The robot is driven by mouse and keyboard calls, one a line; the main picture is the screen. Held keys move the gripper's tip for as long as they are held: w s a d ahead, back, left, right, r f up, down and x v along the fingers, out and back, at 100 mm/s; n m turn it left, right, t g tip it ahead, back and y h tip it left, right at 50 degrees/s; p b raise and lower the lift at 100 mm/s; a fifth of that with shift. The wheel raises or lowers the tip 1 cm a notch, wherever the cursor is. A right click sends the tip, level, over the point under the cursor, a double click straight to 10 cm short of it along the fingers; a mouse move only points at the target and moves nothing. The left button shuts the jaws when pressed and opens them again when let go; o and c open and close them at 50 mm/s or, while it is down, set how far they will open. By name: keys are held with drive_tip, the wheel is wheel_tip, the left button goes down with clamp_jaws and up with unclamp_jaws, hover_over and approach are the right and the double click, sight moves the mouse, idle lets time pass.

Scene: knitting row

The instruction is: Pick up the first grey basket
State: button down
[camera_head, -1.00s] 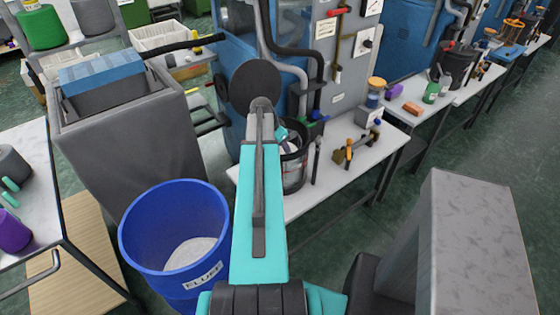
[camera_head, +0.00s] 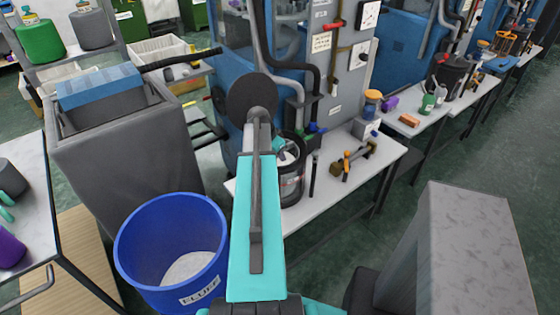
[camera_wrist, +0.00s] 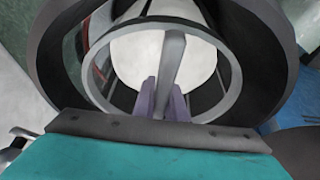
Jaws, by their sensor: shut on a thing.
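The grey basket shows in the wrist view as a grey ring (camera_wrist: 235,78) with a flat grey bar across its top and a pale round surface inside. It sits within a wider dark round rim (camera_wrist: 272,62). My gripper (camera_wrist: 164,105) has its two purple fingers on either side of the bar, closed on it. In the head view the dark-rimmed round container (camera_head: 292,188) stands on the white table behind my arm. My arm hides part of it, and the fingers cannot be made out there. Whether the basket is raised off its support is unclear.
A blue bin (camera_head: 135,262) labelled FLUFF stands at the lower left. A tall grey bin (camera_head: 135,165) is behind it. The white table (camera_head: 335,192) also carries a dark upright rod and a brass-coloured tool (camera_head: 347,165). A blue machine stands directly behind the table.

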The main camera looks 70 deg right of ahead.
wheel_tip(320, 180, up, 27)
drive_tip(key=b, duration=0.5)
drive_tip(key=shift+f, duration=0.2)
idle(0.8)
wheel_tip(320, 180, up, 24)
drive_tip(key=p, duration=1.3)
idle(1.6)
idle(0.5)
